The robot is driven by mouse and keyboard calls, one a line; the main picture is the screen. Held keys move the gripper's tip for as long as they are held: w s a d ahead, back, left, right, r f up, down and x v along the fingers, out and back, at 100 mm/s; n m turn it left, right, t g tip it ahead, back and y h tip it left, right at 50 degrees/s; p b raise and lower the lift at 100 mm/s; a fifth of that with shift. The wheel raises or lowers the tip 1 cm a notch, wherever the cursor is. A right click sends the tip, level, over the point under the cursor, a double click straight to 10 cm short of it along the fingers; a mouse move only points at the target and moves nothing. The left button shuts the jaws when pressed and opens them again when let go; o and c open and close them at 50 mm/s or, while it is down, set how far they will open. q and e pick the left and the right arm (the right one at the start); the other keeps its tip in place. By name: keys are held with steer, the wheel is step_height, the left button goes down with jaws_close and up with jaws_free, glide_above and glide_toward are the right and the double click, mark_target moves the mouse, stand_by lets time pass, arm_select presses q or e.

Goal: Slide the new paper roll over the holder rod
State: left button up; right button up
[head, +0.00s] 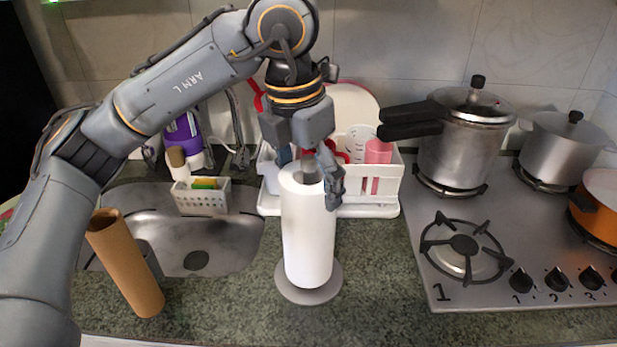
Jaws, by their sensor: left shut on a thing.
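The white paper roll (308,235) stands nearly upright over the round grey holder base (323,293), leaning very slightly. Its lower end is at the base; I cannot tell whether it rests fully on it. The dark core opening shows at the roll's top. The holder rod is hard to make out inside the core. My left gripper (311,172) comes from above and is shut on the roll's top end, with one finger over the right side and the other partly hidden behind. A bare brown cardboard tube (126,264) stands tilted at the left. My right gripper is not in view.
A steel sink (225,240) with a sponge caddy (202,196) lies to the left. A white dish rack (388,190) stands close behind the roll. A gas stove (440,275) with pots is at the right. Green counter is clear on both sides of the base.

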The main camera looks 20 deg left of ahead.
arm_select(q)
steer(key=shift+f+b, duration=0.7)
steer(key=shift+f, duration=0.2)
steer(key=o, duration=1.6)
steer(key=shift+r, duration=0.15)
